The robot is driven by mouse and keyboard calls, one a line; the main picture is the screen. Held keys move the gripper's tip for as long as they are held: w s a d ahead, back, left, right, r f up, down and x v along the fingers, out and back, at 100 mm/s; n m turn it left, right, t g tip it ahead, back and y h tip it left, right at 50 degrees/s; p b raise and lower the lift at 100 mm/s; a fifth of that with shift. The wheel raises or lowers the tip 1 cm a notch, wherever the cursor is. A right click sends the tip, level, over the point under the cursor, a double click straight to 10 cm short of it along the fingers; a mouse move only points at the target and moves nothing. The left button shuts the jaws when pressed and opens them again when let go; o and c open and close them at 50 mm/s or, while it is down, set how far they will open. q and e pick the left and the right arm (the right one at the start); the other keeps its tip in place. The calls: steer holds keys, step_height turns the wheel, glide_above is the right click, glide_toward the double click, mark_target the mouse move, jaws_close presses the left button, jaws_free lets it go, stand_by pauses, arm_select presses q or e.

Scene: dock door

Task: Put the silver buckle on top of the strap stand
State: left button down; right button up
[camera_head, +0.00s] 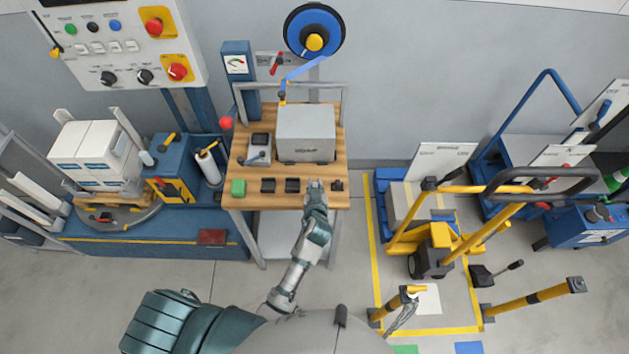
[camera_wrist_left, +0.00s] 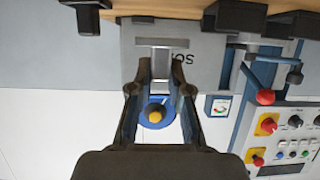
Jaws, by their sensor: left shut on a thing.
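My left gripper (camera_head: 314,186) is at the front edge of the wooden bench, in front of the grey box. In the left wrist view its fingers (camera_wrist_left: 160,80) are closed on a silver, T-shaped piece, the silver buckle (camera_wrist_left: 162,44), which sticks out past the fingertips. In the head view the buckle is too small to make out at the gripper. Several small black blocks, two of them left of the gripper (camera_head: 280,185) and one right of it (camera_head: 337,185), line the bench front. I cannot tell which thing is the strap stand. My right gripper is not seen.
A grey box (camera_head: 305,135) takes up the bench's back right. A blue strap (camera_head: 305,70) hangs from the wall reel (camera_head: 314,32). A yellow-framed cart (camera_head: 435,245) stands right.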

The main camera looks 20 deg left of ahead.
mark_target(316, 182)
arm_select(q)
steer(key=w, duration=0.2)
steer(key=shift+w+a, duration=0.35)
steer(key=shift+w, duration=0.05)
steer(key=shift+w+f, duration=0.15)
steer(key=shift+w, duration=0.1)
steer(key=f, duration=0.3)
steer(key=shift+d+f, duration=0.1)
steer(key=shift+d, duration=0.15)
steer(key=shift+f, duration=0.1)
steer(key=shift+a, duration=0.25)
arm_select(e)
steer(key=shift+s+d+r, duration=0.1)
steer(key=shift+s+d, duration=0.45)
arm_select(q)
steer(key=shift+f, duration=0.15)
steer(key=c, duration=1.1)
jaws_free()
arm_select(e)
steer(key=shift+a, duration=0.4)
arm_select(q)
steer(key=shift+d+r, duration=0.1)
steer(key=shift+r, duration=0.1)
